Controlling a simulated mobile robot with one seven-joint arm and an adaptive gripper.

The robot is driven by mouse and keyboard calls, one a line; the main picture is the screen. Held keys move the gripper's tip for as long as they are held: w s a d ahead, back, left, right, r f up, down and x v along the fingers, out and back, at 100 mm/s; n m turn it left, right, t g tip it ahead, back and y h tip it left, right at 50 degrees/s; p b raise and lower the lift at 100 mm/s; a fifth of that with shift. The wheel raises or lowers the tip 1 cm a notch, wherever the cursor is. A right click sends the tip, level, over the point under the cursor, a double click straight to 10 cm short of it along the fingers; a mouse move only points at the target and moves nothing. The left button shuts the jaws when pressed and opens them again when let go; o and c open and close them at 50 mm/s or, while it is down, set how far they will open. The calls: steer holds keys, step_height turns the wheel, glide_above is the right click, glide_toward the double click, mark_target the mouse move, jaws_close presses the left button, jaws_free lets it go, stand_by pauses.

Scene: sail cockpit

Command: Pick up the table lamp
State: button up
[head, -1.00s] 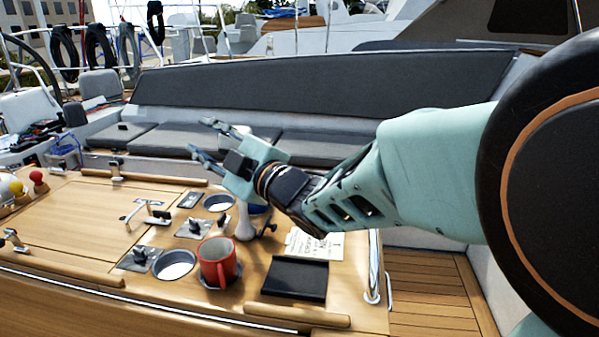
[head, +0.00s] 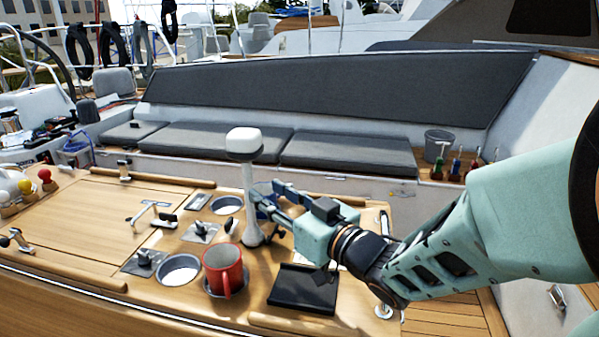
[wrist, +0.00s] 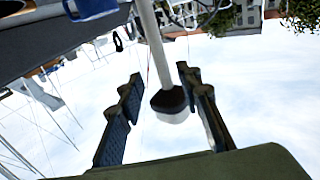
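The table lamp (head: 245,142) is white with a rounded head on a slim stem. It stands upright on the wooden cockpit table (head: 85,220), behind the red mug (head: 223,266). My gripper (head: 268,198) is just right of the stem at mid height. In the wrist view the lamp (wrist: 150,38) appears upside down, its stem and head between the two spread fingers of my gripper (wrist: 160,80). There is a gap on both sides, so the gripper is open and holds nothing. In the head view my gripper partly hides the area right of the lamp.
A blue cup (head: 264,208) stands close behind the lamp, partly hidden; it also shows in the wrist view (wrist: 95,8). A black tray (head: 303,290) lies at the front right. Round recesses and metal fittings surround the lamp. Grey cushions (head: 215,140) line the bench behind.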

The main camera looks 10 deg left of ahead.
mark_target(250, 180)
steer(key=x, duration=0.7)
steer(key=shift+w+a+r, duration=0.1)
steer(key=shift+w+a, duration=0.15)
steer(key=shift+a, duration=0.05)
jaws_close()
steer(key=shift+r, duration=0.1)
